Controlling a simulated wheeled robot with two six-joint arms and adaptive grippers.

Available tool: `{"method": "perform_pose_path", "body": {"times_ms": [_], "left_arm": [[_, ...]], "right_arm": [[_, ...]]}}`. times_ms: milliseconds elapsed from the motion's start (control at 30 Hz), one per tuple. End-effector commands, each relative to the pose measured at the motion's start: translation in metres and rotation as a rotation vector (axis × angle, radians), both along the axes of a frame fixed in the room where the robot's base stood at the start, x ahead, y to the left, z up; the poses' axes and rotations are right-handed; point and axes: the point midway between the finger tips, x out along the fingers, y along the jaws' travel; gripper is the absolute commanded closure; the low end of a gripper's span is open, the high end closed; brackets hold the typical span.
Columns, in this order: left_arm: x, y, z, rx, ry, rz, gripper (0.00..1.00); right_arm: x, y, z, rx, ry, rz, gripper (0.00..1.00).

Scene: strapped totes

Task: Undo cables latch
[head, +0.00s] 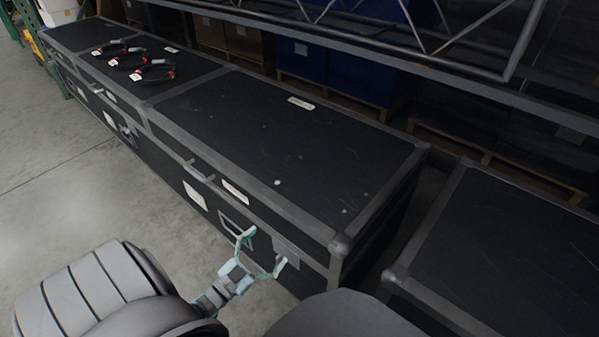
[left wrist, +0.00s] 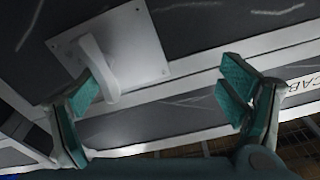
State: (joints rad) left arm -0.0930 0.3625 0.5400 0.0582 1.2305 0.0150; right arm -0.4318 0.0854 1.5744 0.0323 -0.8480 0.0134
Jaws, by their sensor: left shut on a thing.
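The black case (head: 290,130) with grey edges stands in front of me in the head view. In the left wrist view a label (left wrist: 301,84) starting "CAB" shows on its front. The latch (left wrist: 97,68) is a pale lever on a light grey plate (left wrist: 140,45). My left gripper (head: 262,252) is at the case's front, near its right corner; it also shows in the left wrist view (left wrist: 163,96). It is shut on the latch, whose lever lies against one finger, though the fingers stand well apart. My right gripper is not in view.
Several black and red items (head: 128,61) lie on the case row's far left. Another black case (head: 510,255) stands at the right across a narrow gap. Shelving with a metal beam (head: 390,63) runs behind. Grey floor (head: 55,180) is open at the left.

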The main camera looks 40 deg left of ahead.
Motion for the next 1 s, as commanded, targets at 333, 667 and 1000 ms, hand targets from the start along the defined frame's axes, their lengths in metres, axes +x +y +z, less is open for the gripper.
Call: {"method": "perform_pose_path", "body": {"times_ms": [333, 667, 1000], "left_arm": [[-0.047, -0.031, -0.026, 0.008, 0.111, 0.047, 0.73], [-0.08, -0.032, -0.025, 0.008, 0.108, 0.046, 0.73], [-0.116, -0.032, -0.025, 0.009, 0.109, 0.044, 0.73]], "right_arm": [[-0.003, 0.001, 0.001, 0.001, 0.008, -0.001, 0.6], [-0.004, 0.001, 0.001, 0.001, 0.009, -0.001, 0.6], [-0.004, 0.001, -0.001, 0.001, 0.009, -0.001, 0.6]]}}
